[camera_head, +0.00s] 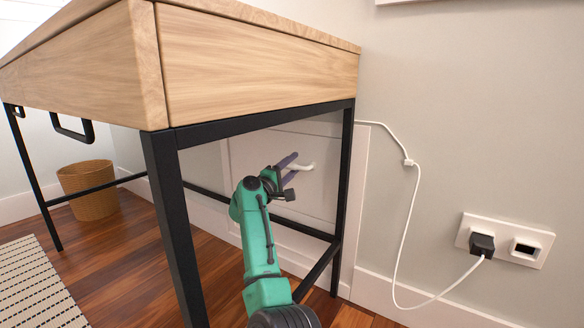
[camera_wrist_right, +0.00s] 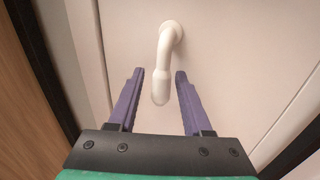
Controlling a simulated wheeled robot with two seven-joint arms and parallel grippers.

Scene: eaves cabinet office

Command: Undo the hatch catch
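The hatch catch is a white curved lever handle (camera_wrist_right: 163,62) on a pale hatch panel (camera_wrist_right: 232,60). In the right wrist view its bent end hangs down between the two purple fingers of my right gripper (camera_wrist_right: 158,85). The fingers are open, with a gap on each side of the handle. In the head view the right gripper (camera_head: 285,170) reaches under the desk to the handle (camera_head: 303,166) on the panel (camera_head: 262,152), and the handle is partly hidden behind the fingers. My left gripper is not in view.
A wooden desk (camera_head: 255,68) with a black metal frame (camera_head: 176,225) stands over and around my right arm. A white cable (camera_head: 411,205) runs down the wall to a socket (camera_head: 505,240). A wicker basket (camera_head: 90,188) and a striped rug (camera_head: 38,285) are at left.

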